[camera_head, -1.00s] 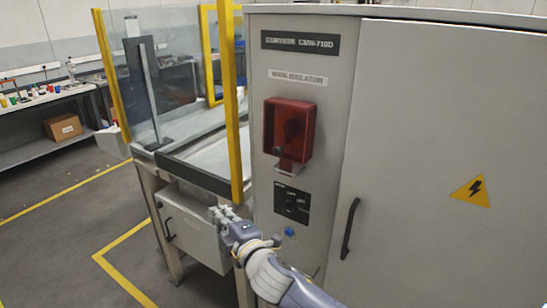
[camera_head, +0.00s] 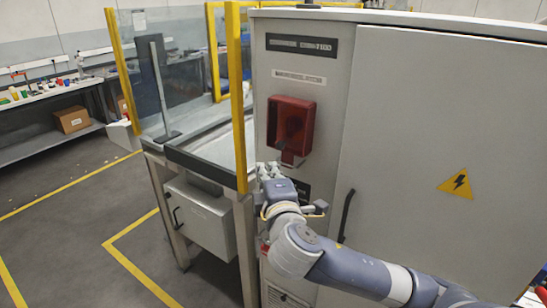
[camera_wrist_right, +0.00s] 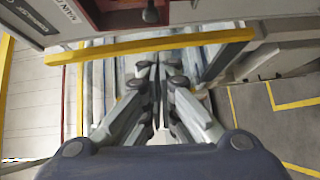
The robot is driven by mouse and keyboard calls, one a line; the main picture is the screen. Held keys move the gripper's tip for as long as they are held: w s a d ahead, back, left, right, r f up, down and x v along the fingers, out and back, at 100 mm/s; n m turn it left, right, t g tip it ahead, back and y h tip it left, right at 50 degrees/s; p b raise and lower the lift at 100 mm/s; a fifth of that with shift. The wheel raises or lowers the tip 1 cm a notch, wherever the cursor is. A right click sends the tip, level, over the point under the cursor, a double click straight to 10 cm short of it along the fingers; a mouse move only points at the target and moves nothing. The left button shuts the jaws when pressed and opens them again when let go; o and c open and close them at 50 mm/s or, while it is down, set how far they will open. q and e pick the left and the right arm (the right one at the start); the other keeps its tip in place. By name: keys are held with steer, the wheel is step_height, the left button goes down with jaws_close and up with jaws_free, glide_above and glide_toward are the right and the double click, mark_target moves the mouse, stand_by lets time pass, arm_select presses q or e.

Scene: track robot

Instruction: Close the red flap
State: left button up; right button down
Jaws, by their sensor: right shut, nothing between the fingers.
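A red box-like cover (camera_head: 301,112), which I take for the red flap, is on the front of the grey cabinet (camera_head: 420,120), under a white label. It has a dark middle; I cannot tell how far the flap stands open. A small bracket (camera_head: 292,158) shows under it. My right gripper (camera_head: 268,168) is just below and left of the red cover. In the right wrist view, my right gripper (camera_wrist_right: 156,72) is shut with nothing between its fingers. A dark red part of the cover (camera_wrist_right: 122,18) shows at the top there. My left gripper is not in view.
My right arm hides much of the dark switch panel (camera_head: 302,190). A black handle (camera_head: 346,212) is on the cabinet door. A yellow post (camera_head: 239,120) of a glazed guard stands close left of the gripper. Open floor (camera_head: 85,220) lies at the left.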

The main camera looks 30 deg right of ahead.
mark_target(287, 127)
arm_select(q)
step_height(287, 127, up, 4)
steer(key=p, duration=0.2)
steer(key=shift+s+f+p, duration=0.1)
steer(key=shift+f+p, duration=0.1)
steer(key=shift+p, duration=0.2)
arm_select(e)
steer(key=w+d, duration=0.5)
steer(key=shift+w+d+f, duration=0.2)
steer(key=shift+w+d, duration=0.05)
steer(key=shift+w, duration=0.05)
arm_select(q)
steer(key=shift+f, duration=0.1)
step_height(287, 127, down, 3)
steer(key=b, duration=0.3)
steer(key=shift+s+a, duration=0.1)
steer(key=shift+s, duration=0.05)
arm_select(e)
steer(key=shift+w+d+f+n+t, duration=0.15)
steer(key=shift+d+f+n+t, duration=0.05)
steer(key=shift+d, duration=0.2)
steer(key=shift+w+d+f+n+t, duration=0.15)
steer(key=shift+d+f+n+t, duration=0.05)
steer(key=shift+d, duration=0.2)
